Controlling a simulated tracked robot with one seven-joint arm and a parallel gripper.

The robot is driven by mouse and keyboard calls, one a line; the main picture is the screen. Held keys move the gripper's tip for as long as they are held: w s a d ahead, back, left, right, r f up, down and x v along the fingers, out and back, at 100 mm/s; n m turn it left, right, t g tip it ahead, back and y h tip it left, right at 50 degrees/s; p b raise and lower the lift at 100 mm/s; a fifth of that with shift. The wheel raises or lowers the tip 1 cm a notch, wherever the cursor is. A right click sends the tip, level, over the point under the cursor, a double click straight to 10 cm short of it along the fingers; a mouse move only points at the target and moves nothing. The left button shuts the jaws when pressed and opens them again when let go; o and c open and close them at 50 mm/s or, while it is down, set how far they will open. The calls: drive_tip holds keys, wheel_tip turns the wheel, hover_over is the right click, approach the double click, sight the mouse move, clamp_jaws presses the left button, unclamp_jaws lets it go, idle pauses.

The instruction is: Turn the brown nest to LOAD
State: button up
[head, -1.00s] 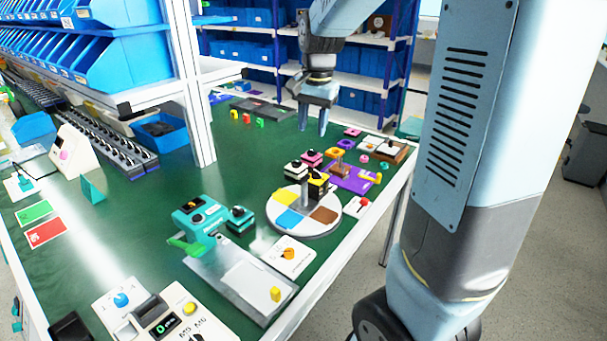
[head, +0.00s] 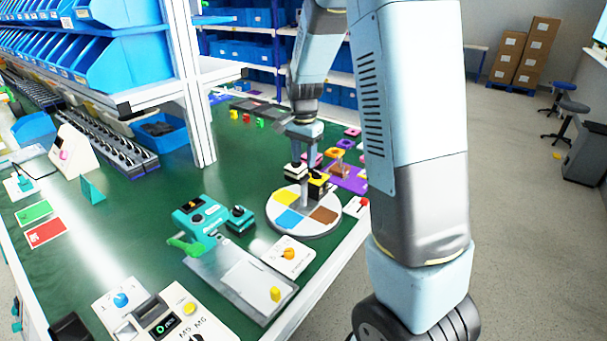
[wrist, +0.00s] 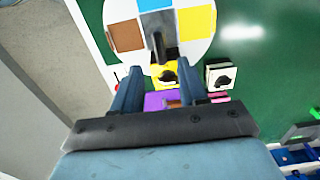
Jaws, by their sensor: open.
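The round white turntable (head: 277,212) stands on the green bench and carries colored nests. Its brown nest (head: 324,215) is at the front right in the head view; in the wrist view the brown nest (wrist: 126,36) is at the upper left. A blue nest (head: 289,219) and a yellow nest (head: 284,197) lie beside it. A grey upright post (wrist: 160,38) rises at the disc's middle. My gripper (wrist: 160,74) is open and empty, pointing down above the disc's far side, its fingers apart from the post. No LOAD mark is readable.
A yellow block with a black knob (wrist: 165,75) and a white one (wrist: 221,76) stand by the disc's far edge. A teal machine (head: 198,217) is to the left. A purple plate (head: 350,178) lies behind.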

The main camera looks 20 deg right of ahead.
sight(304, 177)
drive_tip(key=shift+f, duration=3.1)
clamp_jaws()
